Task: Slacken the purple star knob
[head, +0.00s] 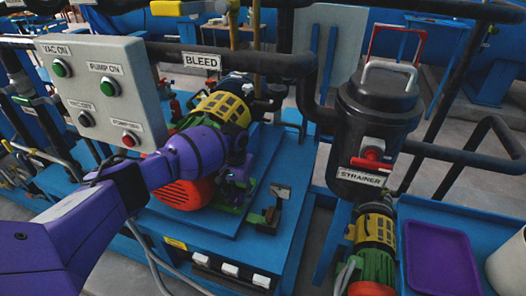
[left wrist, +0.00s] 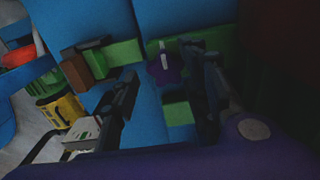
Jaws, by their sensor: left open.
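The purple star knob (left wrist: 163,68) shows in the left wrist view with a pale bar across its middle. It sits by a green block on a blue surface. My left gripper (left wrist: 160,72) is open, with one dark finger on each side of the knob in that view. I cannot tell whether the fingers touch it or how far apart they are in depth. In the head view my left gripper (head: 240,162) is low beside the pump, partly hidden by my purple arm. A small purple patch there (head: 236,180) looks like the knob. My right gripper is in neither view.
A grey control box (head: 100,95) stands close to my left forearm. A yellow guard (head: 222,108) and a red motor end (head: 183,192) are near the gripper. A green and brown block (head: 268,214) lies to its right. The black strainer (head: 375,125) stands further right.

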